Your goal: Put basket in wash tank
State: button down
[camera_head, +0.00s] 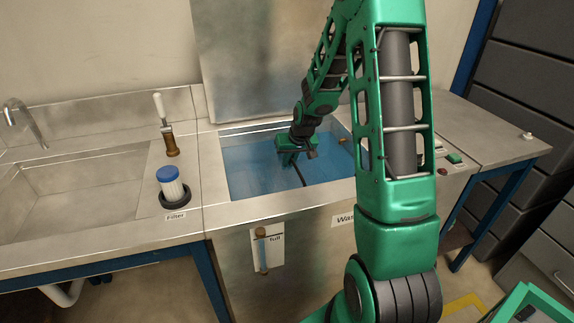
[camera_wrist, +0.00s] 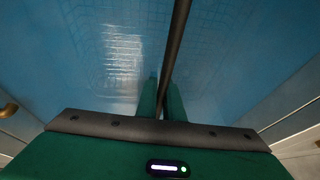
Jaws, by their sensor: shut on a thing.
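The wash tank (camera_head: 275,210) is an open steel basin filled with blue water, in the middle of the bench in the head view. My gripper (camera_head: 289,159) is low over the tank, inside its opening. In the wrist view its two green fingers (camera_wrist: 162,98) are shut on a dark bar, the basket's handle (camera_wrist: 177,40). The handle also shows as a thin dark line in the head view (camera_head: 299,173). Faint mesh lines of the basket (camera_wrist: 120,55) show through the blue water below my gripper. The basket's depth and whether it touches the tank floor cannot be told.
A raised steel lid (camera_head: 250,60) stands behind the tank. Left of it are a blue-capped filter (camera_head: 171,185), a brush-like tool with a white handle (camera_head: 165,125) and an empty sink (camera_head: 75,195). A level gauge (camera_head: 264,250) marked "full" is on the tank front.

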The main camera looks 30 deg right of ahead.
jog(key=shift+f, duration=0.1)
jog(key=c, duration=1.9)
grip_release()
jog(key=v, duration=1.2)
jog(key=s+a+r+m+g, duration=0.1)
jog(key=s+r, duration=0.1)
jog(key=s, duration=0.9)
jog(key=s+a+r+m+g, duration=0.1)
jog(key=s+a+g, duration=0.1)
jog(key=s, duration=0.9)
jog(key=s+a+r+m+g, duration=0.1)
jog(key=s+a+r, duration=0.1)
jog(key=s, duration=0.9)
jog(key=shift+r+g, duration=0.3)
jog(key=shift+r, duration=0.05)
